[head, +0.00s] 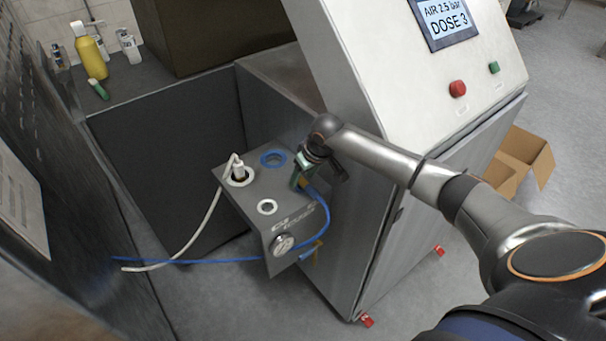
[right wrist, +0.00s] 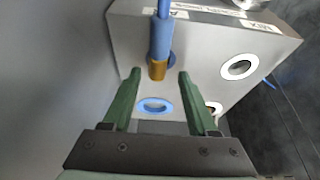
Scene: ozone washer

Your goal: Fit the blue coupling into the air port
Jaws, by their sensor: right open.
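The blue coupling (right wrist: 160,38) has a brass tip and a blue hose at its other end. In the right wrist view its brass tip lies between my right gripper's two green fingertips (right wrist: 158,75), with a gap on both sides. My right gripper (head: 300,178) is open beside the right edge of the grey port panel (head: 240,202). The air port, a blue-ringed hole (head: 273,158), is at the panel's back; it also shows in the right wrist view (right wrist: 155,106), below the brass tip. The coupling is apart from it. My left gripper is not in view.
A white plug (head: 238,172) with a white cable sits in a white-ringed port. Another white-ringed port (head: 267,207) is empty, and a gauge (head: 283,243) is on the front. The sloped washer cabinet (head: 370,80) stands right of the panel. A yellow bottle (head: 90,55) stands behind.

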